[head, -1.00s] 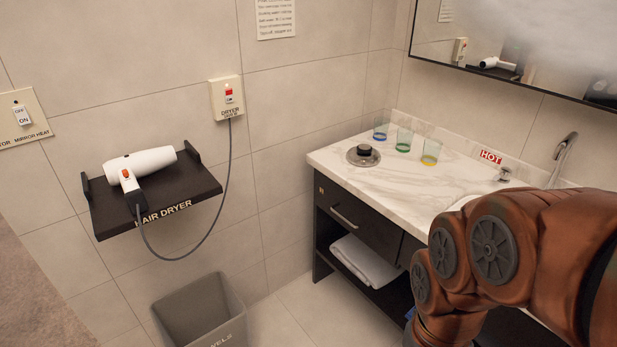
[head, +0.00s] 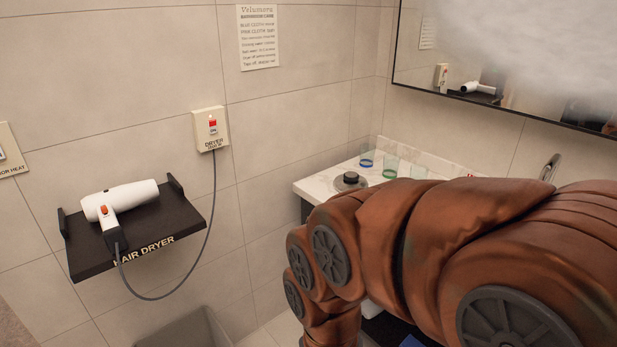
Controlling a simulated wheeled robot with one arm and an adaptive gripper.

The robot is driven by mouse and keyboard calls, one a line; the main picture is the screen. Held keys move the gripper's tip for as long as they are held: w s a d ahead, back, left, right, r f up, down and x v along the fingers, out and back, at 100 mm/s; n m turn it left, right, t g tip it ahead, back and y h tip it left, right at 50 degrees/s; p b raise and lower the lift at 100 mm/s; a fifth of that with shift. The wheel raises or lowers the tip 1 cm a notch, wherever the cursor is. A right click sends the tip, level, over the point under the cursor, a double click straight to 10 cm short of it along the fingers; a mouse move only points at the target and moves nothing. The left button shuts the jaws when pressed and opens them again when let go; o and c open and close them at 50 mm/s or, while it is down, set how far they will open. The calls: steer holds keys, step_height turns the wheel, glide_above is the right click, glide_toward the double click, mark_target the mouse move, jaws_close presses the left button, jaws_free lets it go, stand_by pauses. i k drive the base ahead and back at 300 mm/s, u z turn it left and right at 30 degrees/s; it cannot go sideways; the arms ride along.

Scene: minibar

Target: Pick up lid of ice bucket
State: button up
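A round silver lid with a black knob (head: 350,179) lies at the back left of the white marble counter (head: 318,187). It looks like the ice bucket lid; no bucket is visible under or beside it. Its upper part shows clear of my arm, just left of and behind it in the picture. My brown-sleeved arm crosses the right half of the head view and hides most of the counter. My gripper is out of view, so its distance to the lid cannot be told.
Glasses with blue (head: 367,161) and green (head: 390,167) bases stand right of the lid, close to it. A tap (head: 550,167) shows farther right. A mirror (head: 430,70) hangs above. A shelf (head: 150,240) with a hair dryer (head: 125,200) juts out left, above a grey bin (head: 195,331).

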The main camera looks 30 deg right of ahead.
mark_target(350, 180)
steer(key=z, duration=0.1)
steer(key=i, duration=1.05)
steer(key=z, duration=0.6)
